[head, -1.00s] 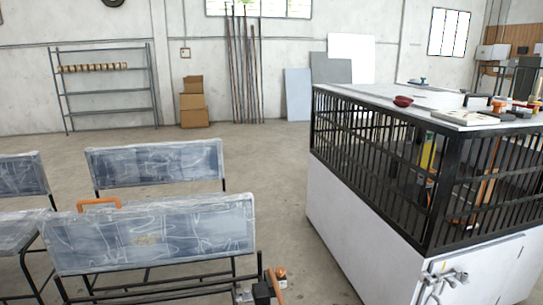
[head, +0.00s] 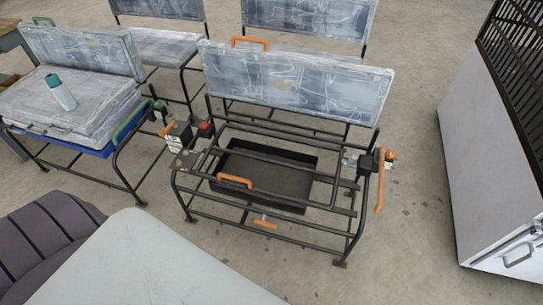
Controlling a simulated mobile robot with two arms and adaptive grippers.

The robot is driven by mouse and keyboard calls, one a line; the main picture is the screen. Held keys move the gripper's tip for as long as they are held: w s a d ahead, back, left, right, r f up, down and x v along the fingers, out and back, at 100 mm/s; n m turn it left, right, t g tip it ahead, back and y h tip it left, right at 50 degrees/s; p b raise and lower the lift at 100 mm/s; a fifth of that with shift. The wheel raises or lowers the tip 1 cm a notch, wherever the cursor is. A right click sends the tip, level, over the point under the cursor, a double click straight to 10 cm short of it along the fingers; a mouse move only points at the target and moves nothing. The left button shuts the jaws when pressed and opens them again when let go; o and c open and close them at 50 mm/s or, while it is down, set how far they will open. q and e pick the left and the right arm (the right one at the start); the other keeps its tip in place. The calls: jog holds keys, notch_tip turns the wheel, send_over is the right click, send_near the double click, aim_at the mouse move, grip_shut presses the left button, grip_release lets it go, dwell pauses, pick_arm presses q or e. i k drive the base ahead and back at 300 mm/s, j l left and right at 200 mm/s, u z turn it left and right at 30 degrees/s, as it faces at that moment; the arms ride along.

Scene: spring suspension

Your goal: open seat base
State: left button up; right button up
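A metal seat frame (head: 290,245) of dark tubes stands in the middle of the head view. Its wrapped, bluish-grey backrest (head: 295,85) is upright and has an orange handle (head: 250,41) on top. The seat base (head: 300,160) is an open grid of bars with no cushion on it. An orange handle (head: 235,181) is on its front left bar, and another orange handle (head: 265,223) is lower at the front. A black tray (head: 262,175) shows under the bars. An orange lever (head: 380,187) is at the right side. Neither gripper is in view.
More wrapped seats stand behind. A white cabinet (head: 490,150) is at the right, with clear floor before it. A pale panel (head: 150,265) and a dark ribbed thing (head: 45,240) fill the lower left.

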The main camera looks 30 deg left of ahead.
aim_at(219, 179)
jog(key=i+j+u, duration=0.25)
jog(key=j, duration=0.3)
jog(key=i+j+u, duration=0.25)
jog(key=i+j, duration=0.2)
